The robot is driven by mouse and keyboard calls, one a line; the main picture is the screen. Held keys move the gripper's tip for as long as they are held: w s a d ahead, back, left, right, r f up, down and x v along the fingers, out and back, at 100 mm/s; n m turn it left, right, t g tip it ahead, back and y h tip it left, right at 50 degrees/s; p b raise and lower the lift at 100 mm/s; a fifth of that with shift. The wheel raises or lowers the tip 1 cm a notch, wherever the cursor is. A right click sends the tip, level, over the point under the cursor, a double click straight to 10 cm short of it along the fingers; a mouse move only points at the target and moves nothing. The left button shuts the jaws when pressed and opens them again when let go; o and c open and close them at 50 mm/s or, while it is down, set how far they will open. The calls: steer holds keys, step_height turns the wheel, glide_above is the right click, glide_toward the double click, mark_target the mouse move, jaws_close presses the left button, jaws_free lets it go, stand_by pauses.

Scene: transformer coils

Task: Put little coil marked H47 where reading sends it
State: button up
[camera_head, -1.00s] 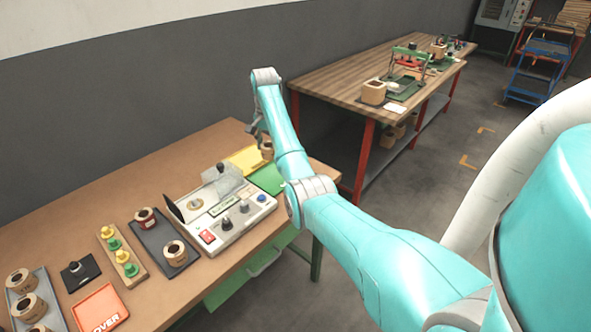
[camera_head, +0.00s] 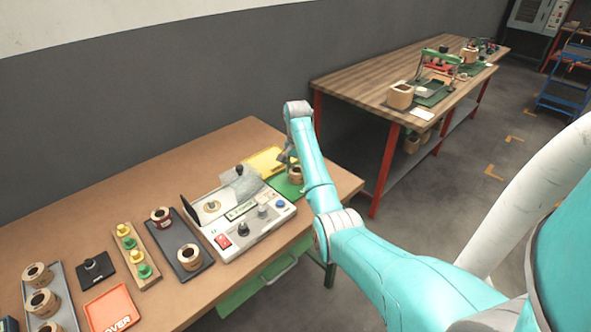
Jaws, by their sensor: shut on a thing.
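My gripper (camera_head: 289,158) is shut on a small tan coil (camera_head: 295,174), with the arm reaching down from above. The coil is at the green tray (camera_head: 285,188), at the right of the brown workbench. I cannot tell whether it touches the tray. Its mark cannot be read. A yellow tray (camera_head: 259,160) lies behind the green one. A red-orange tray (camera_head: 111,308), lettered "OVER", is at the front left.
A dark tray (camera_head: 181,250) holds two coils; a grey tray (camera_head: 63,313) holds several more at the left. A wooden strip (camera_head: 132,258) carries yellow and green pegs beside a black block (camera_head: 95,269). Another bench (camera_head: 370,82) stands behind, at the right.

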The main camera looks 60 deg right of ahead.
steer(key=shift+f, duration=0.2)
steer(key=o, duration=1.4)
steer(key=shift+c, duration=0.2)
